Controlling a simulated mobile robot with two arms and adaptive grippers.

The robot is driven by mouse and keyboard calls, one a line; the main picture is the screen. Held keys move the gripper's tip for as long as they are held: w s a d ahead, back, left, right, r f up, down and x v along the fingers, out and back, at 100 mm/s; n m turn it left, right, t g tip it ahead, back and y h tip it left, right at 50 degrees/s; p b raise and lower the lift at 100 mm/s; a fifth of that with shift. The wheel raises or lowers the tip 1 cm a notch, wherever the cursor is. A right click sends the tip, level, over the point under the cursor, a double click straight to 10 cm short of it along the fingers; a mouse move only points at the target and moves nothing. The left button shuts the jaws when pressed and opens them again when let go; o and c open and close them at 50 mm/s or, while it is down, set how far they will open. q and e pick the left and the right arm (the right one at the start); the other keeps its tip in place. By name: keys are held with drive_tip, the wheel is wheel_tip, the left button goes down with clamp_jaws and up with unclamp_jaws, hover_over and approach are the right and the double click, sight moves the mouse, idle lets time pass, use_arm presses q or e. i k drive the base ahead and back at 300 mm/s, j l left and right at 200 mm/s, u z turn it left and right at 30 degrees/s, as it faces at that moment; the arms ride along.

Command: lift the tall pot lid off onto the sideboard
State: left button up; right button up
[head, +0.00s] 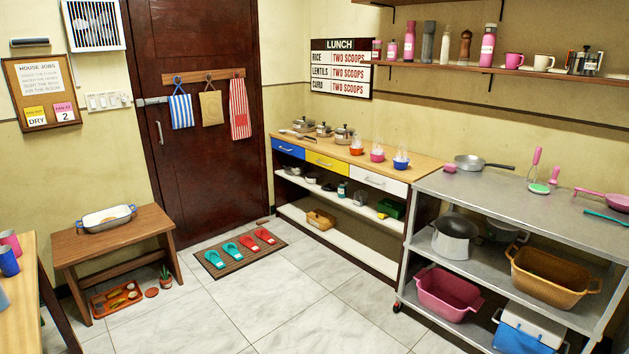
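The sideboard (425,164) stands against the back wall, with a wooden top and blue, yellow and white drawer fronts. Three small metal pots stand near its left end: a left one (303,125), a middle one (324,129) and a right one (344,134). They appear to have lids on with dark knobs. The right pot looks slightly the tallest, but they are too small to be sure. Neither of my grippers is in view.
Steaming orange (356,150), pink (377,156) and blue (401,162) bowls stand right of the pots. A steel trolley (490,200) adjoins the sideboard. A mat with slippers (240,249) lies in front of the door.

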sight(345, 128)
drive_tip(key=i+l, duration=0.1)
drive_tip(key=i, duration=0.4)
drive_tip(key=i+l+u, duration=0.15)
drive_tip(key=i, duration=0.35)
drive_tip(key=i+l, duration=0.1)
drive_tip(key=i, duration=0.4)
drive_tip(key=i+l+u, duration=0.15)
drive_tip(key=i, duration=0.35)
